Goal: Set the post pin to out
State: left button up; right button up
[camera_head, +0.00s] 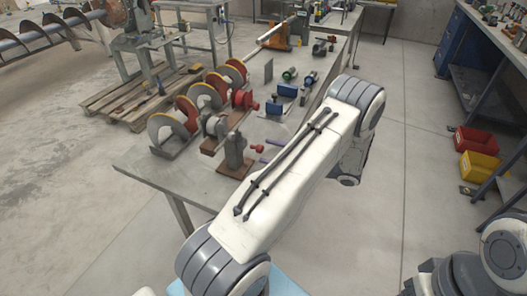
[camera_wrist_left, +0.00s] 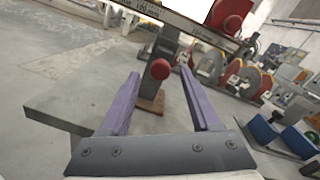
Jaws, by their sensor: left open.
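The grey post (camera_head: 235,150) stands on a red-brown base (camera_head: 233,170) near the front edge of the bench in the head view. The post pin's round red knob (camera_head: 257,148) sticks out from its side towards my left gripper (camera_head: 268,151). In the left wrist view the knob (camera_wrist_left: 160,69) faces the camera and appears between the two purple fingers of my open left gripper (camera_wrist_left: 160,76). The post (camera_wrist_left: 166,42) rises behind it. I cannot tell how deep the knob sits between the fingertips. My left arm hides part of the bench. My right gripper is not in view.
A ruled bar (camera_wrist_left: 190,22) crosses above the knob in the wrist view. Red (camera_head: 474,140) and yellow (camera_head: 479,167) bins stand at the right.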

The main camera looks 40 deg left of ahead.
pick_arm(q)
jog(key=b+v, duration=0.1)
jog(key=v, duration=0.6)
jog(key=shift+d, duration=0.2)
